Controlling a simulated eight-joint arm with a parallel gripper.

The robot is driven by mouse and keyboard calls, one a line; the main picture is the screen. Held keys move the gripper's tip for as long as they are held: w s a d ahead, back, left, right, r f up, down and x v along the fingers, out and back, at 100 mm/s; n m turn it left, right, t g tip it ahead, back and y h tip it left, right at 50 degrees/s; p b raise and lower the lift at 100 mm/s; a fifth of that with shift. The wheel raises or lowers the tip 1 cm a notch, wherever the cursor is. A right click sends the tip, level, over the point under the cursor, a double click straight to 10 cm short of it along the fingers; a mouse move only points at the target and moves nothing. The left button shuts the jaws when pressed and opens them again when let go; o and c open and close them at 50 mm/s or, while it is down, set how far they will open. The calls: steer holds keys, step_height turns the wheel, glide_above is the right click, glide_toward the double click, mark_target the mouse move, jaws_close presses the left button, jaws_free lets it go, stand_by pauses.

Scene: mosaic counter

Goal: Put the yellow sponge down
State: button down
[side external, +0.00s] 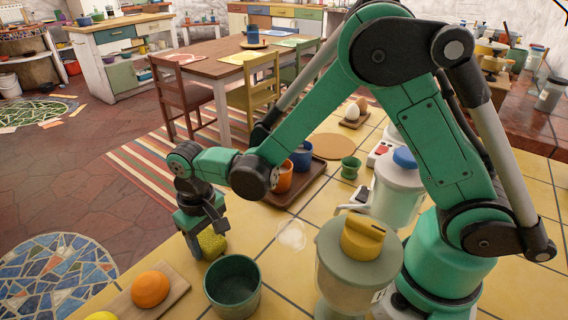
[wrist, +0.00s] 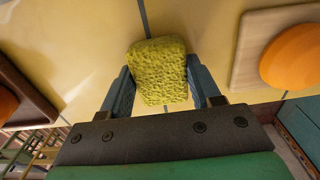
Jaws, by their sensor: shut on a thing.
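The yellow sponge (side external: 212,244) is a rough, porous block between the fingers of my gripper (side external: 208,240). In the wrist view the sponge (wrist: 160,72) sits between the two blue-grey fingers of my gripper (wrist: 163,92), which are shut on it. In the side view one finger hides part of the sponge. The sponge is close to the yellow tiled counter (side external: 275,262), near its edge. I cannot tell whether it touches the tiles.
A dark green pot (side external: 232,287) stands just right of the sponge. A wooden board with an orange (side external: 150,289) is at the lower left. A brown tray (side external: 285,197) with cups lies behind. A lidded blender jar (side external: 358,262) stands at right. Tiles between tray and pot look mostly clear.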

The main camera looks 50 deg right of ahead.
mark_target(207, 238)
steer(key=shift+c, duration=0.9)
jaws_free()
steer(key=shift+f, duration=0.1)
step_height(207, 238, up, 11)
steer(key=s+d+r+t, duration=0.2)
steer(key=s+d+t, duration=0.5)
steer(key=d, duration=0.4)
steer(key=shift+r, duration=0.35)
steer(key=shift+s, duration=0.1)
